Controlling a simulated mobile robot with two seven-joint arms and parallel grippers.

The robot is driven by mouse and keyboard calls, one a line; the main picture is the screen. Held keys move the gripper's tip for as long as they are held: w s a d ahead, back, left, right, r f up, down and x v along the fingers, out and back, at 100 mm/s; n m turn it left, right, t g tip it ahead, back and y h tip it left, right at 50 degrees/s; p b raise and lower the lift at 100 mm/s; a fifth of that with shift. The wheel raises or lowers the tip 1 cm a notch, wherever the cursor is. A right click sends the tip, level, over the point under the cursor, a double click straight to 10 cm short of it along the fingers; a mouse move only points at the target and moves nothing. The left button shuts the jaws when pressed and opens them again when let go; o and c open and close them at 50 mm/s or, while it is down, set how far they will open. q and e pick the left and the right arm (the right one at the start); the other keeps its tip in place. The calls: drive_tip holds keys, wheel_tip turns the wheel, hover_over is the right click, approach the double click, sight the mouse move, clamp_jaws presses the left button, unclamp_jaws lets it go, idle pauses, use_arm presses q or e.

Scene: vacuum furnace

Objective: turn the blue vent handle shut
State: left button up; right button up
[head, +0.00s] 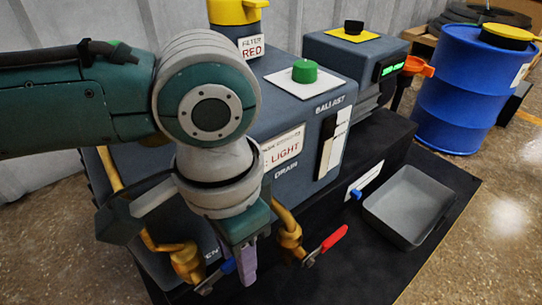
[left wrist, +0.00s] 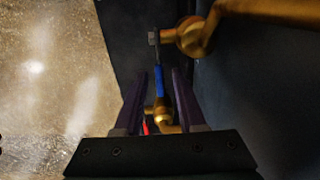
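The blue vent handle (head: 228,267) sits on a brass valve (head: 187,262) low on the front of the grey machine. It is partly hidden behind my left gripper (head: 247,265) in the head view. In the left wrist view, the blue handle (left wrist: 160,82) runs lengthwise between the two purple fingers of my left gripper (left wrist: 161,73). The fingers are apart, with a gap visible on each side of the handle. I cannot tell the handle's depth between them. My right gripper is not in view.
A red handle (head: 333,238) on a second brass valve (head: 290,238) is just right of my left gripper. A grey tray (head: 408,205) lies on the black base to the right. A blue drum (head: 455,92) stands farther back. Bare floor shows at lower right.

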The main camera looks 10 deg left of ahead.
use_arm(q)
clamp_jaws()
idle(0.4)
